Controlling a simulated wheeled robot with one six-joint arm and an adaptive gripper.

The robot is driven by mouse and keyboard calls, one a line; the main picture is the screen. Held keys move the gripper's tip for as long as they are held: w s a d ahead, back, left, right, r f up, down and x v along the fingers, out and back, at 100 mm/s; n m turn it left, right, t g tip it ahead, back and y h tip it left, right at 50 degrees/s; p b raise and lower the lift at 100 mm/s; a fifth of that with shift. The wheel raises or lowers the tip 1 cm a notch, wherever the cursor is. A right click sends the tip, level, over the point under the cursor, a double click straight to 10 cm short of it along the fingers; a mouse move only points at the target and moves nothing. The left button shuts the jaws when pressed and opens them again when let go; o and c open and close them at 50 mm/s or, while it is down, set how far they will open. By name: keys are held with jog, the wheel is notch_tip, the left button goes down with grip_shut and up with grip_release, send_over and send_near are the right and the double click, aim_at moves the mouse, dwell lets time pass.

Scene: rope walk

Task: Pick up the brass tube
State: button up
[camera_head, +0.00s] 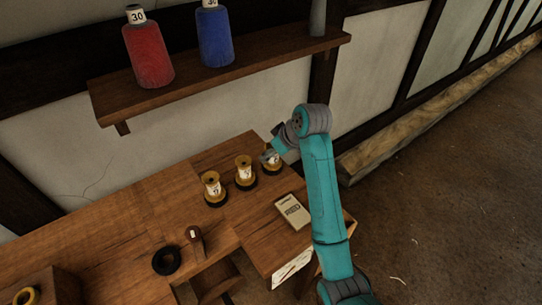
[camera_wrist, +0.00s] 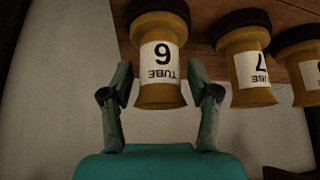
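Three brass tubes with white labels stand in a row on dark round bases on the wooden bench. The rightmost tube (camera_head: 272,168) is partly hidden by my gripper (camera_head: 270,153) in the head view. In the wrist view a tube (camera_wrist: 161,98) with a label reading "TUBE" and a digit, seen upside down, lies between my two fingers (camera_wrist: 160,85). The fingers are spread on either side of it, with small gaps visible. The middle tube (camera_head: 245,172) and the left tube (camera_head: 213,188) stand beside it.
A labelled box (camera_head: 293,212) lies in front of the tubes. A black ring (camera_head: 166,261) and a small brown tool-like item (camera_head: 195,240) lie nearer.

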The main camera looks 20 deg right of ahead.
grip_shut()
notch_tip(320, 180, up, 10)
jog(key=shift+r, duration=0.1)
dwell(0.5)
